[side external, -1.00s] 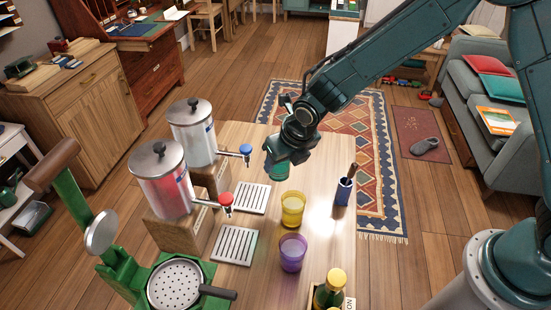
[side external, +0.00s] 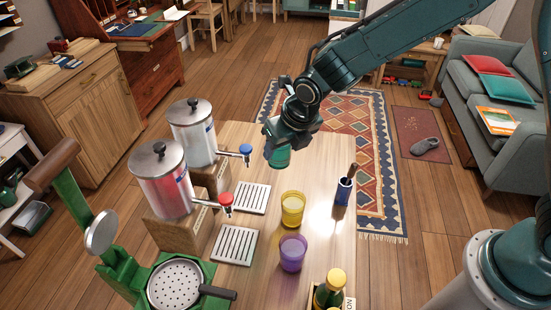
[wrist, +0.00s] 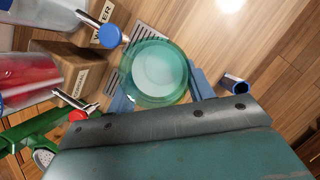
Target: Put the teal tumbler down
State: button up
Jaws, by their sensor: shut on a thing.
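My gripper (side external: 280,146) is shut on the teal tumbler (side external: 279,158) and holds it over the far part of the wooden table (side external: 330,207). In the wrist view the tumbler (wrist: 155,72) is see-through green, with a finger on each side. I look down into it, and a pale round area shows inside. It appears raised off the table, though the gap under its base is hard to judge. The yellow tumbler (side external: 292,208) and the purple tumbler (side external: 292,252) stand upright on the table, nearer the camera.
The dispenser with a blue tap (side external: 245,150) and the one with a red tap (side external: 226,199) stand left. Slotted drip trays (side external: 254,198) (side external: 235,246) lie by them. A blue holder (side external: 343,191) stands right. A green press (side external: 178,285) and a bottle (side external: 330,289) are near the front.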

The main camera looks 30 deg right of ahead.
jog(key=shift+w+d+r+m+h, duration=0.15)
jog(key=shift+d+r+m+h, duration=0.2)
jog(key=shift+d+m, duration=0.3)
jog(key=shift+d+r+m+g+h, duration=0.6)
jog(key=shift+d+r+m+h, duration=0.65)
jog(key=shift+d+r+m, duration=1.75)
jog(key=shift+m, duration=0.65)
jog(key=f, duration=1.2)
jog(key=a+f, duration=0.1)
jog(key=f, duration=0.5)
jog(key=shift+s+f, duration=0.2)
jog(key=shift+s, duration=0.05)
jog(key=shift+f, duration=0.1)
jog(key=shift+f, duration=1.8)
jog(key=shift+f, duration=0.1)
